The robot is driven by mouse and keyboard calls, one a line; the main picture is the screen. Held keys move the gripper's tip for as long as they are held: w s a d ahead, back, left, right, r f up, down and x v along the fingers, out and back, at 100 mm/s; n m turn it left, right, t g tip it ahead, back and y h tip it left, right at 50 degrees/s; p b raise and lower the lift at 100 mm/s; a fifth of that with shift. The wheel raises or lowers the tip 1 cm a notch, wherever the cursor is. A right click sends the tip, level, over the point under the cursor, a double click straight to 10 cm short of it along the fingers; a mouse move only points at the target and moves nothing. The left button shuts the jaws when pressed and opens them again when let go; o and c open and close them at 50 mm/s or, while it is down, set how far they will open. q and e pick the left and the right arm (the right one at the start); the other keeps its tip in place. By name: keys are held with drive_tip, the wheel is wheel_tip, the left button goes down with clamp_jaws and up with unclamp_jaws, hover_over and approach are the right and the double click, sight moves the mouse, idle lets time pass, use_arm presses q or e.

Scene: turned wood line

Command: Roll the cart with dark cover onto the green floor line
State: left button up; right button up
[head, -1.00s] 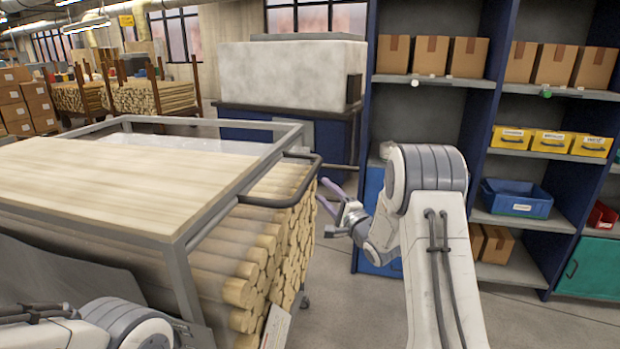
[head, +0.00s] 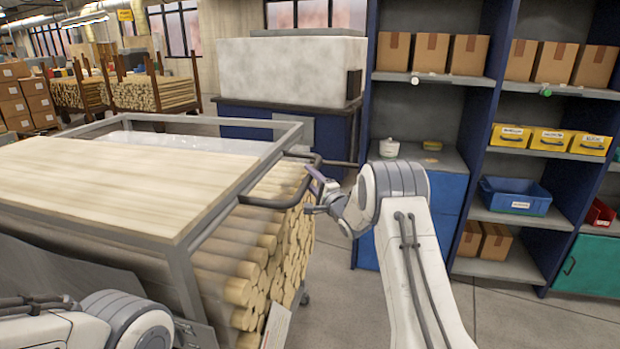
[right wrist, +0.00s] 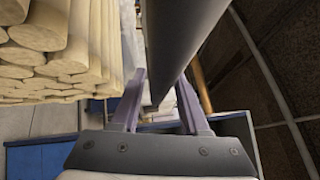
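A cart with a grey metal frame (head: 183,262) fills the left of the head view, loaded with round wooden rods (head: 262,262) under a pale plank top (head: 100,185). A dark grey sheet (head: 75,280) shows at its near left side. Its dark bar handle (head: 268,203) sticks out at the right end. My right gripper (head: 312,190) is at the handle's outer side. In the right wrist view its purple fingers (right wrist: 160,98) are apart, with the dark bar (right wrist: 180,40) running over the gap between them. My left gripper is out of view. I see no green floor line.
Blue shelving (head: 470,150) with cardboard boxes, yellow bins (head: 550,140) and a blue bin (head: 515,196) stands to the right. A blue cabinet with a pale block (head: 290,72) is behind the cart. Grey floor (head: 340,310) is clear between cart and shelves.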

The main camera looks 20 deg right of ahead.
clamp_jaws()
drive_tip(key=shift+f, duration=0.1)
idle(1.1)
